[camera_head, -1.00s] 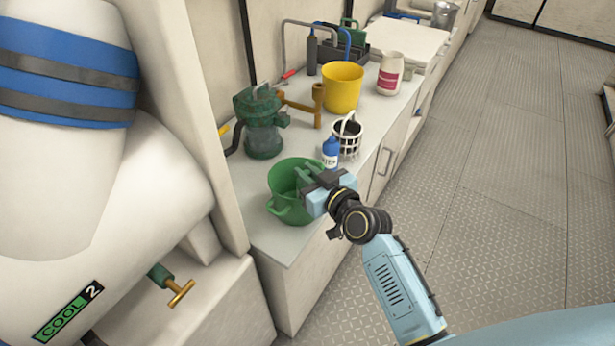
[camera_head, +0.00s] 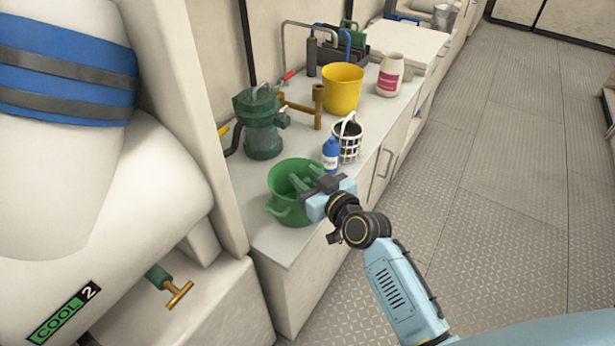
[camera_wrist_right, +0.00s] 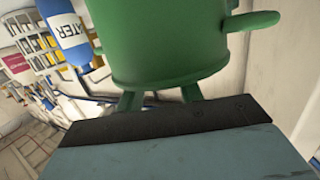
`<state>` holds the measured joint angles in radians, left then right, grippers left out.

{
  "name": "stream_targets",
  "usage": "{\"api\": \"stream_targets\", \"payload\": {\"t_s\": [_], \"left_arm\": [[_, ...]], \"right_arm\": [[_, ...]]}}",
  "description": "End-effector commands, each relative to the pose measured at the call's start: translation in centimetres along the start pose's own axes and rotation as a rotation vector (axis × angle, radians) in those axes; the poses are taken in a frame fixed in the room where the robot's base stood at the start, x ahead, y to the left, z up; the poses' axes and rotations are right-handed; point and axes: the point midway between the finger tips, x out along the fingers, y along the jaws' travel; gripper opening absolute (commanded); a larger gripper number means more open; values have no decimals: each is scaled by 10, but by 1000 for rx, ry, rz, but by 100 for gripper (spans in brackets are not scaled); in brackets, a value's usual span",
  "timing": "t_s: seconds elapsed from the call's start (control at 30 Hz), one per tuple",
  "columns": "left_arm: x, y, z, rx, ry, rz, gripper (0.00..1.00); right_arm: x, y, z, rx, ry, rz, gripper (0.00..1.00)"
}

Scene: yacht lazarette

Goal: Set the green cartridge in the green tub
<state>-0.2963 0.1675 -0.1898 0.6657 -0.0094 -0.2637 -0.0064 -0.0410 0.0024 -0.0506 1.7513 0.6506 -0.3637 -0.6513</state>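The green tub (camera_head: 280,205) stands on the near end of the counter, with a lug handle on its side. Its green wall also fills the upper middle of the right wrist view (camera_wrist_right: 165,45). My right gripper (camera_head: 305,178) is at the tub's right rim, its two pale green fingers reaching in over the opening. The fingers are spread apart and I see nothing held between them. In the right wrist view their tips are hidden behind the green wall. I cannot make out the green cartridge for certain; the tub's inside is partly hidden. My left gripper is not in view.
A blue water bottle (camera_head: 330,155) and a white basket (camera_head: 348,140) stand close behind the tub. A dark green strainer (camera_head: 262,125), brass pipework (camera_head: 317,108), a yellow bucket (camera_head: 343,88) and a white jar (camera_head: 390,75) stand farther back. The floor at right is clear.

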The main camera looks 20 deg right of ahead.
Motion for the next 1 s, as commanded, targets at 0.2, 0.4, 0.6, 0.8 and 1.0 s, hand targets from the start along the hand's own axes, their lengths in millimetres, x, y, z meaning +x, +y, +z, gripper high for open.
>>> {"api": "stream_targets", "payload": {"t_s": [0.2, 0.4, 0.6, 0.8, 1.0], "left_arm": [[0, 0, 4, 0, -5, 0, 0], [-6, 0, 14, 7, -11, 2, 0], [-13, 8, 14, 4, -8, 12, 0], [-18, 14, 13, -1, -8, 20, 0], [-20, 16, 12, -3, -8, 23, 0]], "right_arm": [[0, 0, 0, 0, 0, 0, 36], [-2, 0, -13, 2, 0, 1, 36], [-43, 0, -11, -4, -5, 0, 36], [-86, 0, -12, -2, -4, -1, 36], [-113, 0, -12, -1, -2, -1, 36]]}}
